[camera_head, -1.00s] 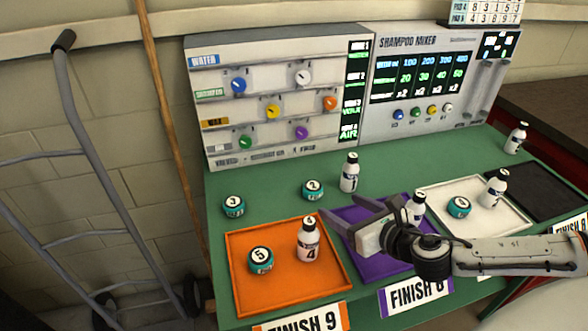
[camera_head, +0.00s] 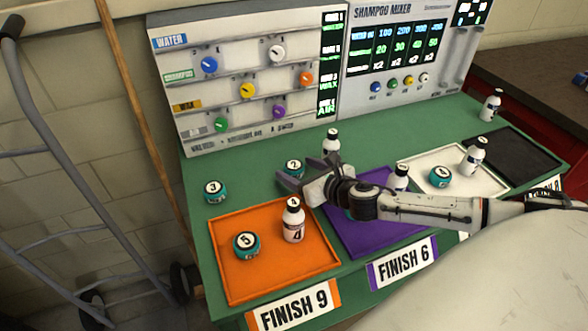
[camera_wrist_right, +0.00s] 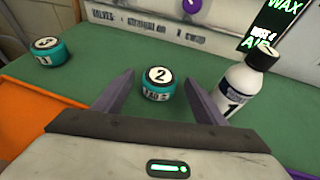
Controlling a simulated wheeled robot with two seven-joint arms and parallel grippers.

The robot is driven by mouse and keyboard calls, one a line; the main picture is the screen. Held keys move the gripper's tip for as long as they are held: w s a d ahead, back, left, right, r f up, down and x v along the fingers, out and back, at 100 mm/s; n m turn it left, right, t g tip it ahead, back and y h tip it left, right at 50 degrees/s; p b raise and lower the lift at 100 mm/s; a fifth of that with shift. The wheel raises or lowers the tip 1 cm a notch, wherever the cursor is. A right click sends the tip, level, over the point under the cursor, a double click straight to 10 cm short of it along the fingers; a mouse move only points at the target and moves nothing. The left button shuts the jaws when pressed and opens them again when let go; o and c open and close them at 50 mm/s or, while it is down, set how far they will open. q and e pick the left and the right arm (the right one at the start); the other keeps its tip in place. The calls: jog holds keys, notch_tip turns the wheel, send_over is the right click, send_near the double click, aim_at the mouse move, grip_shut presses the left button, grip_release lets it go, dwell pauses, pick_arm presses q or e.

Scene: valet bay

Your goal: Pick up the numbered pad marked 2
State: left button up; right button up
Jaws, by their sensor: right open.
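The pad marked 2 (camera_head: 293,168) is a small teal puck with a white top, standing on the green table behind the orange and purple trays. It also shows in the right wrist view (camera_wrist_right: 158,84), upright, just ahead of my fingers and between their lines. My right gripper (camera_head: 284,181) is open and empty, low over the table and close in front of the pad. In the right wrist view its two fingers (camera_wrist_right: 160,98) lie either side of the pad's near side; I cannot tell whether they touch it. My left gripper is not in view.
A white bottle marked 1 (camera_wrist_right: 237,85) stands close right of the pad. The pad marked 3 (camera_head: 213,191) is to the left. The orange tray (camera_head: 240,284) holds the pad marked 5 (camera_head: 246,245) and a bottle marked 4 (camera_head: 293,222). The mixer panel (camera_head: 240,85) stands behind.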

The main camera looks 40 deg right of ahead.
jog(key=shift+w+f, duration=0.1)
jog(key=shift+w, duration=0.15)
jog(key=c, duration=1.1)
